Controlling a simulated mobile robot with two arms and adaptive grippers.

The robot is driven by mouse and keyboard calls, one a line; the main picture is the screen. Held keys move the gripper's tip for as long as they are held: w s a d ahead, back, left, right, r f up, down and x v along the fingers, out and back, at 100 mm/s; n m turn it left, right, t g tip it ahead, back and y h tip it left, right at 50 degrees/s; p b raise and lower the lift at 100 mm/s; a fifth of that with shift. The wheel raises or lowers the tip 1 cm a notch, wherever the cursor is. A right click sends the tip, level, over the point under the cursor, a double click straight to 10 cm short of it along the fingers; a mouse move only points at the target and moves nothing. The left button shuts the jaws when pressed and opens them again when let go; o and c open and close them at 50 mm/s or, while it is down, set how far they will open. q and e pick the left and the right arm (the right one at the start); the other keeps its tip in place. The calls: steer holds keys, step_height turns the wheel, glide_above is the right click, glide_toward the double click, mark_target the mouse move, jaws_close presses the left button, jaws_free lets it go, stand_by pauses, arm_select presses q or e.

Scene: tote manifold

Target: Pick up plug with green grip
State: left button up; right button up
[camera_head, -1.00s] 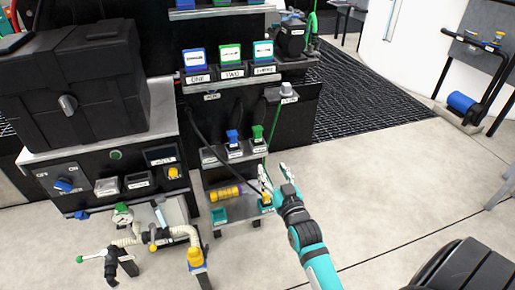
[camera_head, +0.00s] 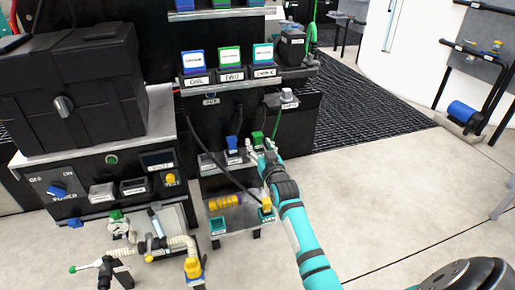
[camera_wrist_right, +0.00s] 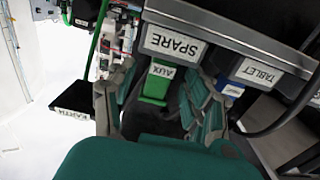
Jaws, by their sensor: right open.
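The plug with the green grip (camera_head: 258,137) stands in a small holder on the upper shelf of the low rack. In the right wrist view its green grip (camera_wrist_right: 157,82) shows under a label reading AUX, just below a SPARE label. My right gripper (camera_head: 261,150) is right at it, open. In the right wrist view the two fingers of the gripper (camera_wrist_right: 158,103) stand apart, one on each side of the green grip. I cannot tell whether either finger touches it. My left gripper does not show.
A blue plug (camera_head: 232,142) stands just left of the green one; it also shows beside the right finger in the wrist view (camera_wrist_right: 233,90). A yellow plug (camera_head: 267,204) and a yellow roll (camera_head: 224,202) are on the lower shelf. A black cable hangs across the rack.

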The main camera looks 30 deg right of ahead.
steer(key=shift+x, duration=1.25)
jaws_close()
